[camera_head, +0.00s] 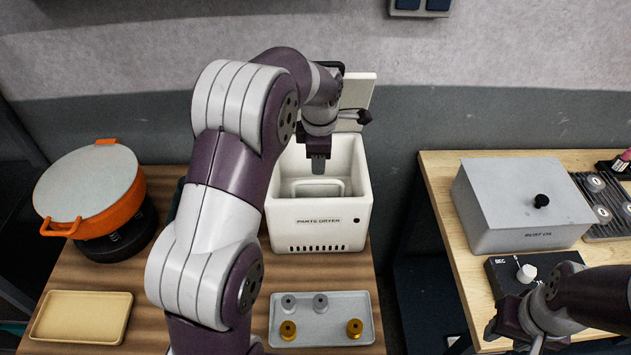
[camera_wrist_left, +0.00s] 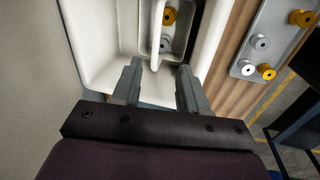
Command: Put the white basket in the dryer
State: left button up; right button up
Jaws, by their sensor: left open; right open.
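The white parts dryer (camera_head: 318,222) stands on the left table with its lid (camera_head: 357,95) raised. The white basket (camera_head: 318,187) sits inside it, with its handle up. In the left wrist view the basket's handle (camera_wrist_left: 157,30) runs upright in the picture, and a gold part and a grey part lie in the basket. My left gripper (camera_head: 318,165) points down over the dryer's opening. Its open fingers (camera_wrist_left: 158,85) are empty, with the handle's near end just ahead between them; contact cannot be seen. My right gripper (camera_head: 515,335) is open, low at the right.
A grey tray (camera_head: 320,335) with grey and gold parts lies in front of the dryer. An orange pot (camera_head: 122,205) and an empty tan tray (camera_head: 82,318) are at left. The right table holds a grey lidded box (camera_head: 520,205) and a dark knob box (camera_head: 505,268).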

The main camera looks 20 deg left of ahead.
pick_arm(q)
jog(key=s+d+f+m, duration=0.1)
jog(key=s+d+m, duration=0.2)
jog(key=s+m, duration=0.8)
jog(key=s+d+f+m+h, duration=0.1)
jog(key=s+d+m, duration=0.3)
jog(key=s+m, duration=0.7)
jog(key=shift+s+f+m+g, duration=0.25)
jog(key=shift+f+m+g, duration=0.05)
jog(key=shift+f, duration=0.4)
jog(key=shift+s, duration=0.15)
jog(key=shift+c, duration=0.2)
